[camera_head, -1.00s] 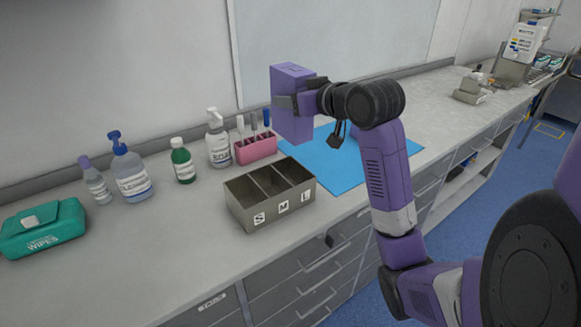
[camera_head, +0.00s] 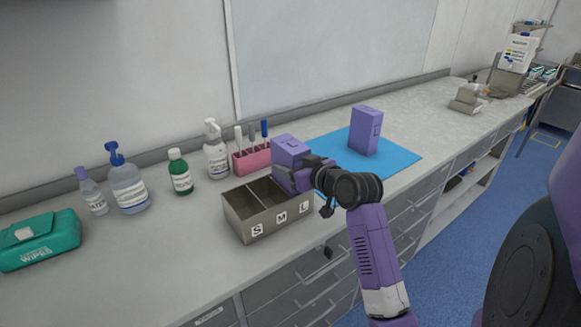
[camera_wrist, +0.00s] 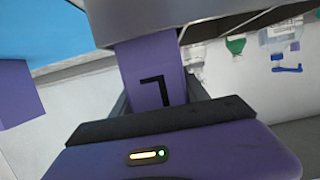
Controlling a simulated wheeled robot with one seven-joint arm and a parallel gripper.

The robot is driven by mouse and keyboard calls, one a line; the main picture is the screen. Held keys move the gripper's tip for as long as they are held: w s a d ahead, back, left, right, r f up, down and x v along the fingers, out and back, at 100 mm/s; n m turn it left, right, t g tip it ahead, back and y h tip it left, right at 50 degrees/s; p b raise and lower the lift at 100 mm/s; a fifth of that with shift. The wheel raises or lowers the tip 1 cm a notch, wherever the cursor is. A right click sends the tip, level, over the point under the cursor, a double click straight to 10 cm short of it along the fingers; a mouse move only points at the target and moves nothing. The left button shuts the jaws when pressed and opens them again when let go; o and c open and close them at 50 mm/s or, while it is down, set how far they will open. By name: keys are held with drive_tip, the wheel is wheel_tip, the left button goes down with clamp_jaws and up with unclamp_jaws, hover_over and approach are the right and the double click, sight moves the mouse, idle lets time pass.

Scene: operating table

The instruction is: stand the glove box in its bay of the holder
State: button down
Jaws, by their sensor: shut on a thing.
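The purple glove box (camera_head: 290,150), marked L, is upright at the L bay of the grey holder (camera_head: 250,229). Its upper part stands above the rim; its lower end is hidden, so I cannot tell how deep it sits. My gripper (camera_head: 286,178) is shut on it from the right side. In the wrist view the box (camera_wrist: 150,62) shows its L between my fingers, with the grey holder (camera_wrist: 200,14) across the top. The S and M bays look empty. A second purple box (camera_head: 364,132) stands upright on the blue mat (camera_head: 405,160).
A pink rack (camera_head: 253,158) with pens stands close behind the holder. A spray bottle (camera_head: 216,155), a green bottle (camera_head: 180,172), a blue-pump bottle (camera_head: 128,185), a small bottle (camera_head: 92,193) and a teal wipes pack (camera_head: 38,243) are to the left. The counter's front left is clear.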

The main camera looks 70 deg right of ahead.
drive_tip(key=shift+f, duration=0.15)
drive_tip(key=shift+f+b, duration=0.5)
drive_tip(key=shift+b, duration=0.05)
drive_tip(key=c, duration=0.6)
unclamp_jaws()
